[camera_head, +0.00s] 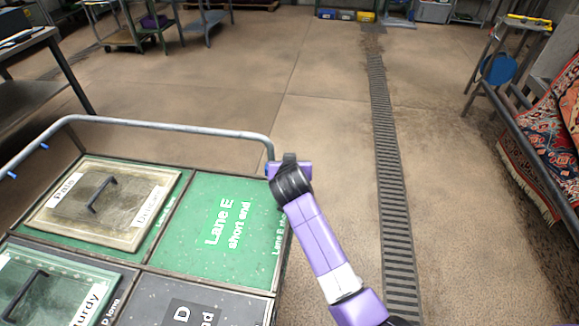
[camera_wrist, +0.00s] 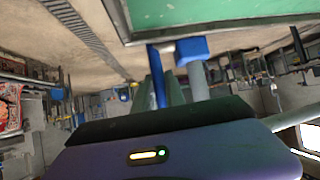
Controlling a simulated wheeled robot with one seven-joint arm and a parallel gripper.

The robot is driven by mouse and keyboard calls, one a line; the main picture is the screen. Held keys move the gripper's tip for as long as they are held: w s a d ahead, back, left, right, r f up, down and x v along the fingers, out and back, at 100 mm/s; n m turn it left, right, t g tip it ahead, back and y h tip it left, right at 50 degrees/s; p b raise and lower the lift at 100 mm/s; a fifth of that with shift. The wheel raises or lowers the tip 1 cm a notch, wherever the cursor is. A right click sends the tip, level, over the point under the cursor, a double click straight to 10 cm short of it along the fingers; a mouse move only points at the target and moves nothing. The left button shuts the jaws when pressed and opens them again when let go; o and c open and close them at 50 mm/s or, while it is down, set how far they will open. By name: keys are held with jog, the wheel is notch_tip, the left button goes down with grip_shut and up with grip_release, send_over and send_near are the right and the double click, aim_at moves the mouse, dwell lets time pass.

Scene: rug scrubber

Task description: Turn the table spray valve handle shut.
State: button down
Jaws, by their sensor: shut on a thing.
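The table spray valve shows in the wrist view as a blue block (camera_wrist: 191,50) on a grey pipe, just below the green table edge. A long blue handle (camera_wrist: 157,78) hangs beside the pipe. My gripper (camera_wrist: 164,72) is shut on this handle, with its dark fingers along it. In the head view my arm reaches the right end of the grey pipe rail, and my wrist hides most of the valve and the fingers. The handle's exact angle to the pipe is hard to tell.
The table has a green panel (camera_head: 222,262) marked Lane E and framed lids with black handles. The grey rail (camera_head: 160,124) with small blue fittings runs along its far edge. A floor drain grate (camera_head: 385,150) and open floor lie to the right; a patterned rug (camera_head: 545,140) hangs beyond.

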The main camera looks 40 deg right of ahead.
jog(key=shift+a+r+h+b, duration=0.1)
jog(key=shift+a+h+b, duration=0.05)
jog(key=shift+h+b, duration=0.2)
dwell(0.3)
jog(key=c, duration=1.4)
grip_release()
jog(key=shift+s, duration=0.1)
